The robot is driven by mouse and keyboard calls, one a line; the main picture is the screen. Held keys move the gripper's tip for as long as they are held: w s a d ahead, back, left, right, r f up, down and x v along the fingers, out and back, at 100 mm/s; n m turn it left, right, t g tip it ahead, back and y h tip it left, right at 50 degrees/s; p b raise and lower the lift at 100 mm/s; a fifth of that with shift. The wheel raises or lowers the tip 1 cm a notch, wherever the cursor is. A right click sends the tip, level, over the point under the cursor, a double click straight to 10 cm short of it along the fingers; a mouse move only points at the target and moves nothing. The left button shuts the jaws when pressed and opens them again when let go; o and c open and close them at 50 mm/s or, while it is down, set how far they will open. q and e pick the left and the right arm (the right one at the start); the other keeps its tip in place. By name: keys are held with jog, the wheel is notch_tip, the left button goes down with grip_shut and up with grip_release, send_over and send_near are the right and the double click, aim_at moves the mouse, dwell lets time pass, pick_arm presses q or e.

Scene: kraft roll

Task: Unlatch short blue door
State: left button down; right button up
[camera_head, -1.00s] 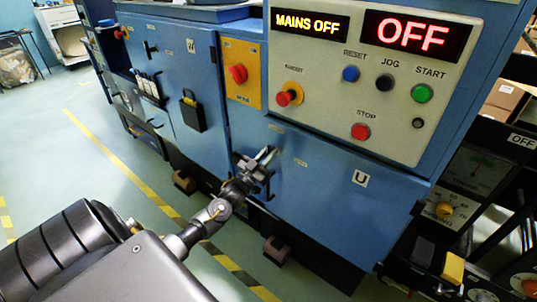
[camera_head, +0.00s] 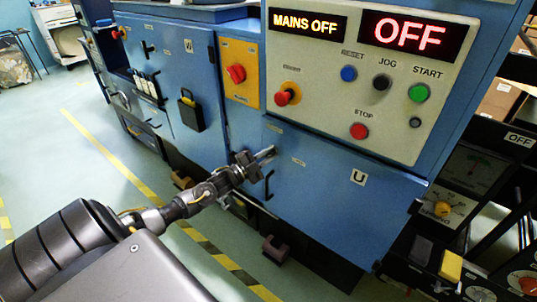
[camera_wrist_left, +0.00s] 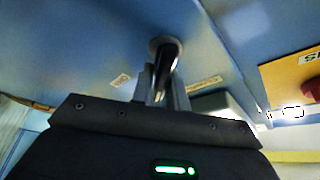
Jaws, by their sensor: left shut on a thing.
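The short blue door (camera_head: 325,208) carries a white "U" label and sits below the control panel. It looks closed. My left gripper (camera_head: 262,155) is at the upper left of this door. In the left wrist view its fingers (camera_wrist_left: 160,88) are shut on a shiny round-based latch handle (camera_wrist_left: 166,52) that stands out from the blue face. In the head view the gripper hides most of this handle. A black pull (camera_head: 268,186) sits on the door just below the gripper. My right gripper is not in view.
The control panel (camera_head: 330,105) above reads "MAINS OFF" and "OFF". A yellow plate with a red knob (camera_head: 236,74) is at the upper left. A taller blue door (camera_head: 190,75) is left of it. A dark metering rack (camera_head: 470,190) stands right.

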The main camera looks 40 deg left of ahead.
pick_arm(q)
jog(key=m+g, duration=0.1)
jog(key=m, duration=0.2)
jog(key=shift+f+m+p, duration=0.1)
jog(key=shift+m+p, duration=0.25)
jog(key=shift+m, duration=0.05)
jog(key=shift+f+m+g, duration=0.15)
jog(key=shift+m+g, duration=0.55)
jog(key=shift+m, duration=0.6)
jog(key=shift+m+p, duration=0.3)
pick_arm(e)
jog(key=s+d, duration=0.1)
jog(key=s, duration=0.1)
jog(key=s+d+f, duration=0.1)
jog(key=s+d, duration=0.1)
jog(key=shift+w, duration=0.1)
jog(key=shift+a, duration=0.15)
